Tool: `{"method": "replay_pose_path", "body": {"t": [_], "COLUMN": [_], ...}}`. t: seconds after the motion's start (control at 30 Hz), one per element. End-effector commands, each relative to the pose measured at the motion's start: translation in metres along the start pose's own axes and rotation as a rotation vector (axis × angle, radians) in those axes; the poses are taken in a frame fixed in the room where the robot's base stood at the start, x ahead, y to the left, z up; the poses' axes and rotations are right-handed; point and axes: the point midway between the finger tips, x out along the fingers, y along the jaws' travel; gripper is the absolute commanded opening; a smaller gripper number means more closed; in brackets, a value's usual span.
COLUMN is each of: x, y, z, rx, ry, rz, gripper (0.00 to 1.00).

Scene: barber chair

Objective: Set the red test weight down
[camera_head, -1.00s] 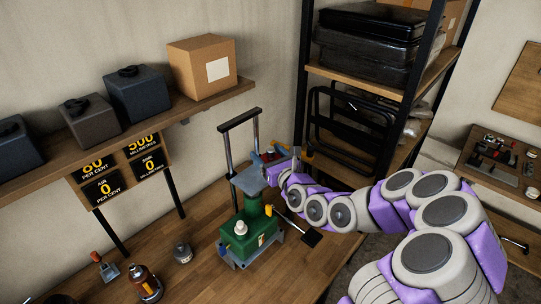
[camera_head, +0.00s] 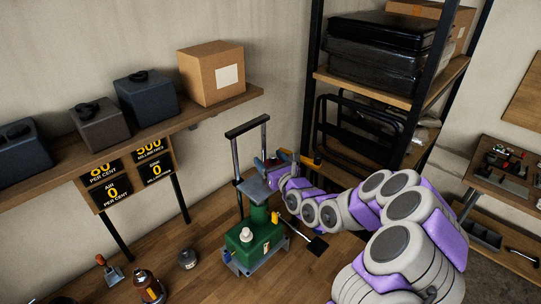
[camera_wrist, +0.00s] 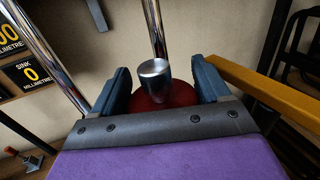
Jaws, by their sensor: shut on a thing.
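The red test weight (camera_wrist: 178,95) shows in the wrist view as a dark red body with a shiny metal knob on top. My gripper (camera_wrist: 165,88) has its two blue-grey fingers closed on either side of it. In the head view my gripper (camera_head: 276,163) is at the upright posts of the green press-like stand (camera_head: 247,240), just above its grey plate (camera_head: 254,187). The weight is mostly hidden there by the fingers and wrist. I cannot tell whether its underside touches the plate.
A yellow bar (camera_wrist: 255,90) runs close beside my right finger. Chrome posts (camera_wrist: 52,55) stand at the left and behind the weight. A display board (camera_head: 128,176) stands left. Bottles (camera_head: 148,287) and a small jar (camera_head: 187,259) are on the bench. A shelf rack (camera_head: 385,90) stands behind.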

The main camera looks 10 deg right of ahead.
Motion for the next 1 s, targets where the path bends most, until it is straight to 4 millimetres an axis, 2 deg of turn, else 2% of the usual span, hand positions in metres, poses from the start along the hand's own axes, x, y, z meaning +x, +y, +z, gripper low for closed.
{"method": "replay_pose_path", "body": {"t": [0.37,0.4,0.63,1.0], "x": [0.0,-0.0001,0.0009,-0.001], "y": [-0.0007,-0.0007,-0.0005,-0.0051], "z": [-0.0011,-0.0019,-0.0034,-0.0024], "rx": [-0.002,-0.001,-0.001,0.0], "ry": [-0.007,-0.005,-0.002,-0.001], "rz": [-0.001,-0.002,-0.001,-0.001], "gripper": [0.0,0.79,1.0,1.0]}}
